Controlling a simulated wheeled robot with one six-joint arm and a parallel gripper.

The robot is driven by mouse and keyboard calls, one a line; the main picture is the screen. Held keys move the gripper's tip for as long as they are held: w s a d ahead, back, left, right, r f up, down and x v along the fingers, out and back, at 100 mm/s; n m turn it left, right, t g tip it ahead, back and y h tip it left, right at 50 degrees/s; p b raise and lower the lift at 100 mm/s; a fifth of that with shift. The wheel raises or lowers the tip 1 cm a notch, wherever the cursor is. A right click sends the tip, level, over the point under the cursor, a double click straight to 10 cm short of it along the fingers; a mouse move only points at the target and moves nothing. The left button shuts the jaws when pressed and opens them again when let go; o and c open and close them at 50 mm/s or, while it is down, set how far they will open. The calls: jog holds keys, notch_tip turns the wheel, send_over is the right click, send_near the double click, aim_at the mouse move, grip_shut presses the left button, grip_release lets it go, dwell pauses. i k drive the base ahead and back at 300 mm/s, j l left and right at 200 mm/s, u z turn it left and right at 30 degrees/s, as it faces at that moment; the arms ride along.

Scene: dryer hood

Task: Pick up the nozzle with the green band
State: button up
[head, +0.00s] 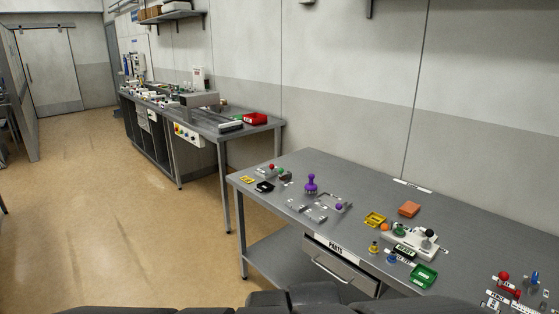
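I cannot single out a nozzle with a green band for sure; the parts on the near grey bench (260,187) are too small to tell. A small green-topped piece (400,230) stands on a pale block (424,246) at the bench's right middle, beside a dark-knobbed piece (429,235). A small yellow piece (373,247) and a blue piece (391,257) stand in front of that block. My gripper is not in view; only dark parts of my own body show along the bottom edge.
Nearby are a green tray (424,276), a yellow tray (374,220) and an orange block (409,208). A purple knobbed piece (311,184) stands farther left. Red and blue knobbed pieces sit at the far right. A second bench (250,130) stands behind; the floor at left is clear.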

aim_at(399, 231)
jog(key=i+z, duration=0.25)
jog(key=i, duration=0.35)
jog(key=i+z, duration=0.2)
jog(key=i, duration=0.4)
jog(key=i+j+z, duration=0.25)
jog(key=i, duration=0.35)
jog(key=l, duration=0.1)
